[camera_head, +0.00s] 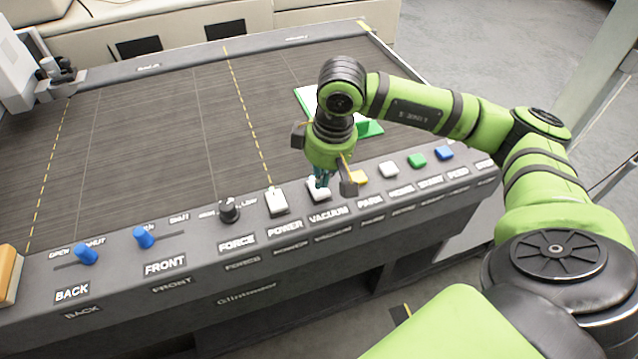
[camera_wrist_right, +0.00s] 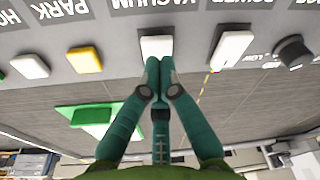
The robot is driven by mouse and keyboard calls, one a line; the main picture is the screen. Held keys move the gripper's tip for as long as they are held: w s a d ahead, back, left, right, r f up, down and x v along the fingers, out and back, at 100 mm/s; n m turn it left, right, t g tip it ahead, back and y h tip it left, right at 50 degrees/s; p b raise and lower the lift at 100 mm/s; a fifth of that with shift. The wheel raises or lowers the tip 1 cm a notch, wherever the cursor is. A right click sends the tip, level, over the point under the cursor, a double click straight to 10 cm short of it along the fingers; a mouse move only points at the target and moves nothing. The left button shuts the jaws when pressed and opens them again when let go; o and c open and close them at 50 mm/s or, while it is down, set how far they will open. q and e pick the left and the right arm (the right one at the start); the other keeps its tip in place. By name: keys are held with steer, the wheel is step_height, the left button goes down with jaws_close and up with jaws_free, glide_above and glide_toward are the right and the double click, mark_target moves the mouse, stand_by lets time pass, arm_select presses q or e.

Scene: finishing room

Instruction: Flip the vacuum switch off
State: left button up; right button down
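The vacuum switch (camera_head: 319,190) is a white rocker on the sloped grey control panel, above the VACUUM label. It also shows in the right wrist view (camera_wrist_right: 156,46), directly beyond my fingertips. My right gripper (camera_head: 322,182) points down at this switch, and its teal fingers partly cover it in the head view. In the wrist view the right fingertips (camera_wrist_right: 158,68) meet with nothing between them, at the switch's edge. I cannot tell whether they touch it. My left gripper is not in view.
The white power switch (camera_head: 277,201) and black force knob (camera_head: 229,210) sit left of the vacuum switch. The yellow park button (camera_head: 357,177) is close on the right. Blue sliders (camera_head: 144,237) stand farther left. A green-and-white piece (camera_head: 369,129) lies on the dark bed behind.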

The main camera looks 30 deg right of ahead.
mark_target(322, 192)
steer(key=shift+f+b, duration=1.2)
steer(key=shift+b, duration=0.05)
stand_by(0.9)
steer(key=shift+r, duration=0.1)
steer(key=shift+r+p, duration=1.75)
steer(key=shift+r, duration=1.75)
steer(key=shift+f, duration=0.1)
